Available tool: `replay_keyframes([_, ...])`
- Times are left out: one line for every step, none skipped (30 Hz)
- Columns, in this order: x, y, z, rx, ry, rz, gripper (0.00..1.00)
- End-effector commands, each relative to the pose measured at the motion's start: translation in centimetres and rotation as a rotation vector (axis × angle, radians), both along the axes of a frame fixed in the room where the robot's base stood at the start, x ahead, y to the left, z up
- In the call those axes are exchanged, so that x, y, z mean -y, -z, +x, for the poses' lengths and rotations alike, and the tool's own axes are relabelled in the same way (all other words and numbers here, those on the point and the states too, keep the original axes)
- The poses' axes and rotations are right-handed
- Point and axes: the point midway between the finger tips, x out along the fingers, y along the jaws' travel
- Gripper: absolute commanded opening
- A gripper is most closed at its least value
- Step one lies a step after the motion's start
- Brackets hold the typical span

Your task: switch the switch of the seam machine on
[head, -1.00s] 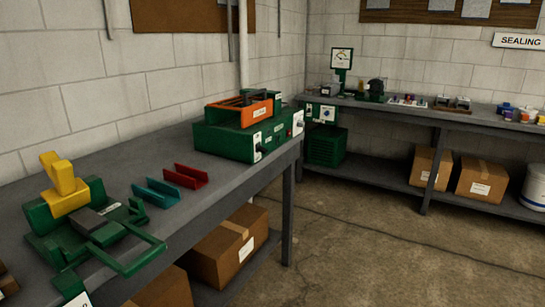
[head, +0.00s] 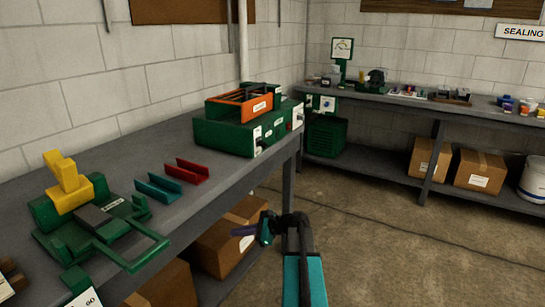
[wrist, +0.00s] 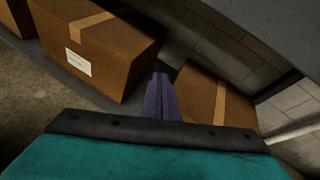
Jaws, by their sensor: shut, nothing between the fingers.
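A green machine (head: 222,136) with an orange tray (head: 240,104) on top stands at the far end of the left bench. I take it as the seam machine, but its labels are too small to read. Its right end carries a white panel with a small dark switch (head: 259,141); its position cannot be told. A second white panel (head: 297,117) shows just behind it. My gripper (head: 236,232) is in front of the bench edge, below and apart from the machine. Its purple fingers (wrist: 161,95) are shut and empty in the wrist view, which does not show the machine.
A green tool with a yellow handle (head: 68,185), a teal channel (head: 158,189) and a red channel (head: 187,171) lie on the bench (head: 130,160). Cardboard boxes (head: 222,250) sit on its lower shelf, close to my gripper. The floor (head: 385,230) to the right is open.

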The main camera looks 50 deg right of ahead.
Motion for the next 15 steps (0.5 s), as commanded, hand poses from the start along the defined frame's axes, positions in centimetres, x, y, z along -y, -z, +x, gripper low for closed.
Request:
replay_keyframes([2.7, -2.7, -0.4, 0.027, 0.049, 0.037, 0.00])
replay_keyframes([4.0, -4.1, -0.7, 0.043, 0.075, 0.063, 0.00])
replay_keyframes([5.7, -6.0, -1.1, 0.064, 0.108, 0.096, 0.00])
replay_keyframes([7.0, -7.5, -1.5, 0.081, 0.132, 0.122, 0.00])
replay_keyframes([8.3, -8.9, -2.0, 0.098, 0.155, 0.147, 0.00])
replay_keyframes([9.9, -10.8, -2.6, 0.121, 0.185, 0.180, 0.00])
replay_keyframes([11.1, -12.3, -3.2, 0.138, 0.204, 0.203, 0.00])
replay_keyframes([12.2, -13.7, -3.7, 0.155, 0.223, 0.226, 0.00])
replay_keyframes([13.6, -15.5, -4.5, 0.177, 0.244, 0.255, 0.00])
replay_keyframes([14.5, -16.7, -5.1, 0.192, 0.259, 0.275, 0.00])
replay_keyframes([15.4, -17.8, -5.7, 0.206, 0.271, 0.294, 0.00])
replay_keyframes([16.4, -19.2, -6.4, 0.224, 0.286, 0.317, 0.00])
replay_keyframes([17.0, -20.1, -6.9, 0.236, 0.296, 0.332, 0.00])
replay_keyframes([17.6, -20.9, -7.3, 0.246, 0.303, 0.345, 0.00])
replay_keyframes([18.2, -21.8, -7.8, 0.258, 0.312, 0.361, 0.00])
